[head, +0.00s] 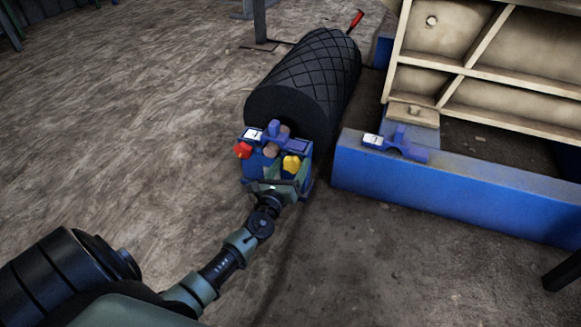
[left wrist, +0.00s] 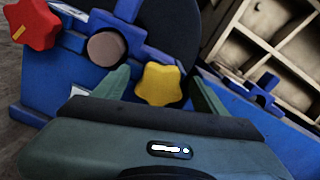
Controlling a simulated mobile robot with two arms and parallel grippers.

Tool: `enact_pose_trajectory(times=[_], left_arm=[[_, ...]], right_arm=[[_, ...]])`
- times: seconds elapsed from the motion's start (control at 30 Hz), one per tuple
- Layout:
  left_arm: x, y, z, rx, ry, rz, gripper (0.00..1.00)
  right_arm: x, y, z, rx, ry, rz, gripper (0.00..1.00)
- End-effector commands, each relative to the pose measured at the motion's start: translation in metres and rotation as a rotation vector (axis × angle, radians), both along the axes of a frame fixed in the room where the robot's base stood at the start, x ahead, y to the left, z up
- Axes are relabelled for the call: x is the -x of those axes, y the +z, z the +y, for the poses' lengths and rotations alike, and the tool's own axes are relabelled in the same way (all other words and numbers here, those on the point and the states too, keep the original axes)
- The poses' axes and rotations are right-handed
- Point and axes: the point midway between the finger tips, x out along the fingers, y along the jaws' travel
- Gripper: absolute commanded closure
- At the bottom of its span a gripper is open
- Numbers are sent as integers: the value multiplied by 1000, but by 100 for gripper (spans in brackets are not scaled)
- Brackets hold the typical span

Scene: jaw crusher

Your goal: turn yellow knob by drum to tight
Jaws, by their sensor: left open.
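The yellow knob (head: 291,164) sits on the front of the blue bearing block (head: 260,165) at the near end of the black drum (head: 310,75). In the left wrist view the star-shaped yellow knob (left wrist: 159,84) shows between the two green fingers of my left gripper (left wrist: 158,88). In the head view my left gripper (head: 283,180) is at the block, close to the knob. Its fingers are open, one on each side of the knob, with gaps visible. Whether the fingers reach around its full depth I cannot tell. My right gripper is not in view.
A red knob (head: 243,150) is on the left of the same block; it also shows in the left wrist view (left wrist: 33,24). A blue beam (head: 450,185) with a blue bracket (head: 400,146) lies to the right. Open ground (head: 130,120) is at left.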

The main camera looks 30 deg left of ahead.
Motion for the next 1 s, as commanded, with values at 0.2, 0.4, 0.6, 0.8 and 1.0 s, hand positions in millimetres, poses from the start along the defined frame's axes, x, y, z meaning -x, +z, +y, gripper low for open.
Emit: enact_pose_trajectory(times=[0.2, 0.4, 0.6, 0.8, 1.0], left_arm=[[0, 0, 0, 0, 0, 0, 53], [0, 0, 0, 0, 0, 0, 90], [0, 0, 0, -24, -1, 6, 90], [0, 1, -1, -109, -1, 28, 90], [0, 2, -1, -265, -2, 65, 90]], right_arm=[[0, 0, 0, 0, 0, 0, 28], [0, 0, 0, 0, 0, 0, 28], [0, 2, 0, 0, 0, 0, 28], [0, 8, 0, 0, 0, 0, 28], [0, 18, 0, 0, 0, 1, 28]])
